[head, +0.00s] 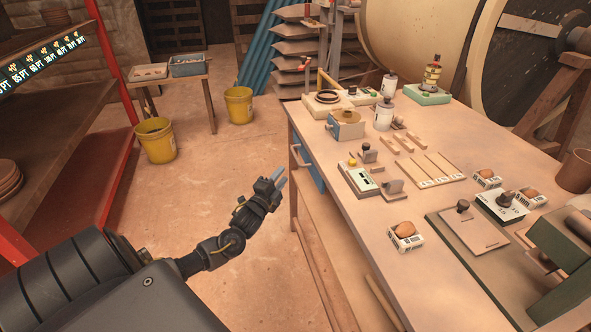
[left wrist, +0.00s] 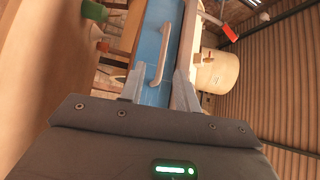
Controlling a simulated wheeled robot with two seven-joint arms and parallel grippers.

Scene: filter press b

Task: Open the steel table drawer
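The worktable (head: 335,215) has a drawer with a blue front (head: 310,172) and a pale bar handle (head: 297,156) on its left side. The front looks about flush with the table, so the drawer appears shut. My left gripper (head: 279,177) is just left of the handle, with a small gap in the head view. In the left wrist view its two fingers (left wrist: 160,82) are spread, with nothing held. The lower part of the handle (left wrist: 166,48) shows between them, against the blue front (left wrist: 149,62). My right gripper is not in view.
Small parts, boxes and a green machine (head: 560,235) stand on the tabletop. A red-framed shelf (head: 120,120) is at left. Yellow buckets (head: 156,141) (head: 239,105) and a small bench (head: 176,82) stand behind. The floor left of the table is clear.

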